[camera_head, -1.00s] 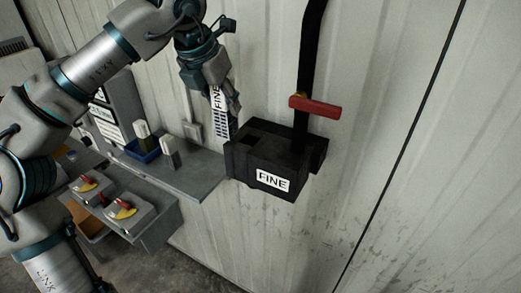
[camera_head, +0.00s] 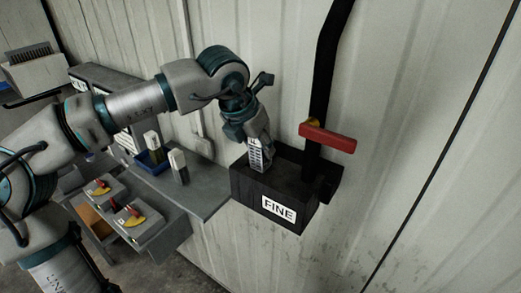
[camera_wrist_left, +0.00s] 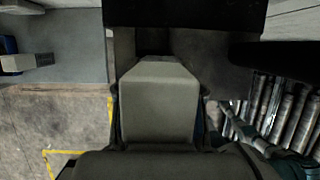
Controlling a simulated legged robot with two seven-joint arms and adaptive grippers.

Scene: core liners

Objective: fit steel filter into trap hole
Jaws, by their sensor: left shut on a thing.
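The black trap box (camera_head: 262,190) with a white FINE label is fixed at the wall in the head view. My left gripper (camera_head: 255,142) is above the left part of its top, pointing down. It is shut on the steel filter (camera_head: 256,157), a light slotted piece whose lower end is at the box top. I cannot tell how deep the filter is in the hole, as filter and gripper cover it. In the left wrist view the pale filter end (camera_wrist_left: 160,95) fills the middle, with the dark box (camera_wrist_left: 190,15) beyond it. My right gripper is not in view.
A red handle (camera_head: 327,137) and a black pipe (camera_head: 318,90) rise from the box, right of the gripper. A grey shelf (camera_head: 205,190) left of the box holds a blue tray (camera_head: 150,160) and pale blocks. Switch boxes (camera_head: 133,217) sit lower left.

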